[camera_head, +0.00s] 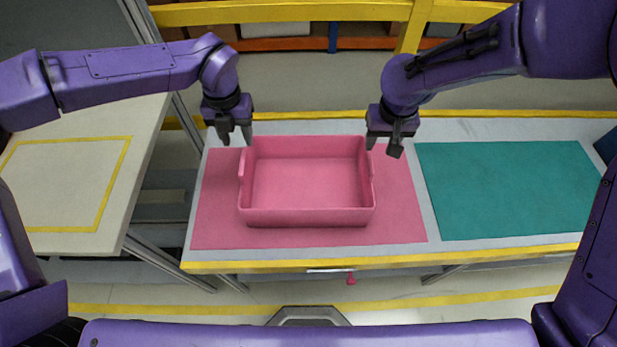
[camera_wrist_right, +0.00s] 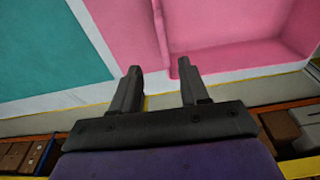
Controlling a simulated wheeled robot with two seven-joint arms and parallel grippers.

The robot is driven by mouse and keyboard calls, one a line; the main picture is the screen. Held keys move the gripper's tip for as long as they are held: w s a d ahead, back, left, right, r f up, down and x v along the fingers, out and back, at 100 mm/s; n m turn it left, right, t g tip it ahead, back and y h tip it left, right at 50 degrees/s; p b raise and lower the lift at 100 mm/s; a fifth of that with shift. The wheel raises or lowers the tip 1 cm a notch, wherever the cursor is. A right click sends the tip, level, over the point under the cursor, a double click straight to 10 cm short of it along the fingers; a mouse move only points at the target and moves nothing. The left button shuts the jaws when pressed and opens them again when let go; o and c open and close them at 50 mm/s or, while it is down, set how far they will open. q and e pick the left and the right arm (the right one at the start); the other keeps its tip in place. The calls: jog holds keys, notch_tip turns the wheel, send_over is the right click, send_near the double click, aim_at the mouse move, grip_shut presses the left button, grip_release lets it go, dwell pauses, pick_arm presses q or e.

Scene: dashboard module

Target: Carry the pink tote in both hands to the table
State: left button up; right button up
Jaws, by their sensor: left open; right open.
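The pink tote (camera_head: 306,217) sits upright and empty on a pink mat (camera_head: 215,225) on the bench in the head view. Its side walls carry raised handles at left and right. My left gripper (camera_head: 235,138) is open above the mat, just left of the tote's far left corner, apart from it. My right gripper (camera_head: 384,147) is open just right of the tote's far right corner. In the right wrist view, the right gripper (camera_wrist_right: 158,78) has its fingers apart with nothing between them, and the tote (camera_wrist_right: 240,35) lies beyond one finger. A table (camera_head: 140,150) with a yellow-outlined square stands at the left.
A teal mat (camera_head: 510,190) lies on the bench right of the pink mat. A gap separates the bench from the left table. A yellow rail (camera_head: 290,12) and shelving with boxes stand behind the bench. The yellow-outlined area (camera_head: 65,185) is clear.

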aim_at(242, 161)
jog(key=shift+s+a+r, duration=0.15)
jog(key=shift+s+a, duration=0.05)
jog(key=shift+s, duration=0.05)
pick_arm(q)
jog(key=shift+s+a+f, duration=0.15)
jog(key=shift+s+a, duration=0.25)
jog(key=shift+s, duration=0.1)
pick_arm(e)
jog(key=shift+a+f, duration=0.15)
jog(key=shift+f, duration=0.1)
pick_arm(q)
jog(key=f, duration=0.9)
jog(key=shift+w+f, duration=0.35)
pick_arm(e)
jog(key=f, duration=0.3)
jog(key=w+f, duration=0.1)
jog(key=f, duration=0.2)
jog(key=w+f, duration=0.1)
jog(key=f, duration=0.2)
jog(key=shift+f, duration=0.3)
pick_arm(q)
jog(key=shift+w+f, duration=0.1)
jog(key=shift+f, duration=0.25)
pick_arm(e)
jog(key=shift+w+f, duration=0.1)
jog(key=shift+f, duration=0.2)
